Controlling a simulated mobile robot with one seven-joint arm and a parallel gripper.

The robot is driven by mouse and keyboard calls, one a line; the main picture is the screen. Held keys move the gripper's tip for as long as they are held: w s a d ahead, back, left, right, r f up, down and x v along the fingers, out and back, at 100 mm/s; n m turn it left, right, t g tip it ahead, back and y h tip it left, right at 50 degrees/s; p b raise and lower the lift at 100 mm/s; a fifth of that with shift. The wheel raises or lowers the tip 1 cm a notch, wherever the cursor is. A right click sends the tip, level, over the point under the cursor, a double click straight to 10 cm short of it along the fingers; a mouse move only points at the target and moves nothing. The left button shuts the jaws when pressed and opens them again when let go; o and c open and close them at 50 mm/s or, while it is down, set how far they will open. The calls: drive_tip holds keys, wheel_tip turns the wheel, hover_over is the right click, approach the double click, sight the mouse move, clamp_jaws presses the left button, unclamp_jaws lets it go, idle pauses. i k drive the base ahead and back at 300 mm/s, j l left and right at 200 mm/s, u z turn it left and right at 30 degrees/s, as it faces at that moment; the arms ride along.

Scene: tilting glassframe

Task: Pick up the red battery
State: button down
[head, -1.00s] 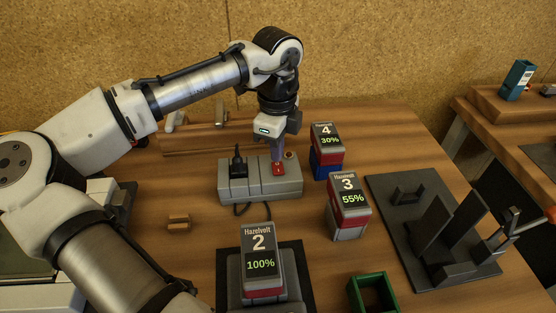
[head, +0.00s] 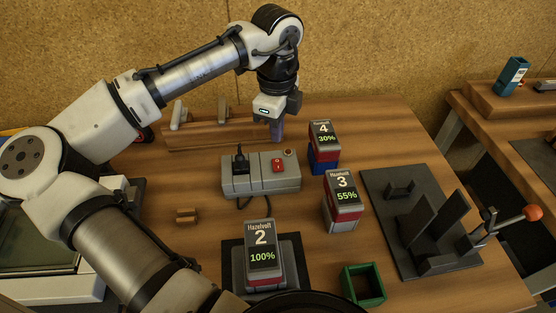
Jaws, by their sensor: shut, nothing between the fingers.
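Three batteries with dark label faces and red bands stand on the table. Battery 2 (head: 261,250), reading 100%, sits on a grey unit on a dark mat at the front. Battery 3 (head: 342,203), reading 55%, stands right of the middle. Battery 4 (head: 323,140), reading 30%, stands in a blue base (head: 324,165) behind it. Which one is meant by the red battery I cannot tell. My gripper (head: 277,134) is shut and empty, pointing down above and behind the grey power strip (head: 240,182), left of battery 4. The strip's red switch (head: 277,165) is uncovered.
A green open holder (head: 363,284) stands at the front right. A dark plate (head: 385,220) with upright black brackets and a red-knobbed lever (head: 533,212) is at right. A wooden rail (head: 200,134) runs behind.

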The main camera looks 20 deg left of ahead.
sight(263, 262)
drive_tip(key=k+l, duration=0.3)
drive_tip(key=k, duration=0.15)
drive_tip(key=k+l, duration=0.3)
drive_tip(key=k, duration=0.2)
